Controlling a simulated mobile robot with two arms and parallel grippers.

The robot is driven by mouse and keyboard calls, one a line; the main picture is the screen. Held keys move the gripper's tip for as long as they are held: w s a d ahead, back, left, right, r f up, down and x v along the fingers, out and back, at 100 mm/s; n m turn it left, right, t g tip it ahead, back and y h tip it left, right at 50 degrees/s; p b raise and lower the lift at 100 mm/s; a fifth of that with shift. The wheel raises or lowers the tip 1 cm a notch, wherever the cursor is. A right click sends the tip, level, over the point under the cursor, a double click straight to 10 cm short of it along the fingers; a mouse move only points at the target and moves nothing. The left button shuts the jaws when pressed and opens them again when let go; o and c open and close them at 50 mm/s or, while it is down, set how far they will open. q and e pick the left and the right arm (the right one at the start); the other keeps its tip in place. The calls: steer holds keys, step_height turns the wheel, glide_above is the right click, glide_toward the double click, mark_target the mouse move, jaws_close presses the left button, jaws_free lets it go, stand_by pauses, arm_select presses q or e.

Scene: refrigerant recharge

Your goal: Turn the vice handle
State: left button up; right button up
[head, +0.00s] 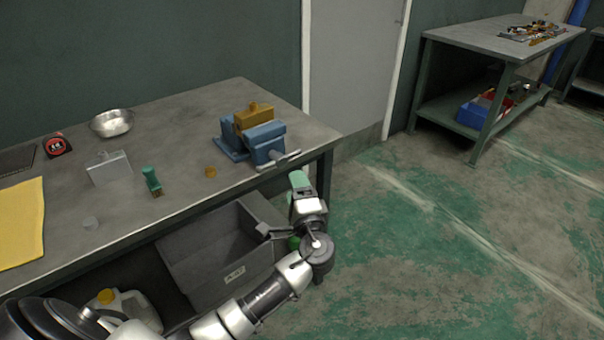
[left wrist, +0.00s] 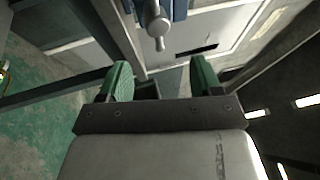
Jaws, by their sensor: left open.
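The blue vice (head: 264,142) stands on the workbench near its right front corner, with a brass-coloured block (head: 253,115) at its top. Its grey metal handle (head: 279,160) sticks out at the front over the bench edge. The handle also shows at the top of the left wrist view (left wrist: 157,24), roughly centred between my fingers and beyond them. My left gripper (head: 298,180) is just in front of the bench edge, close to the handle and lower in the picture. Its green fingers (left wrist: 162,80) are apart with nothing between them. My right gripper is not in view.
The workbench (head: 200,128) also holds a metal bowl (head: 112,123), a tape measure (head: 57,145), a green-handled brush (head: 152,181) and a yellow cloth (head: 22,222). A grey bin (head: 205,288) and a jug (head: 128,305) are below. Open floor lies right.

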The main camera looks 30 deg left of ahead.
mark_target(285, 158)
arm_select(q)
steer(key=x, duration=0.3)
steer(key=shift+a, duration=0.2)
steer(key=shift+p+x, duration=0.55)
steer(key=shift+x, duration=3.15)
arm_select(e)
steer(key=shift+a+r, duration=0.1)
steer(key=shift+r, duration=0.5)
arm_select(q)
steer(key=shift+w+f, duration=0.1)
steer(key=shift+f, duration=0.05)
steer(key=shift+c, duration=0.3)
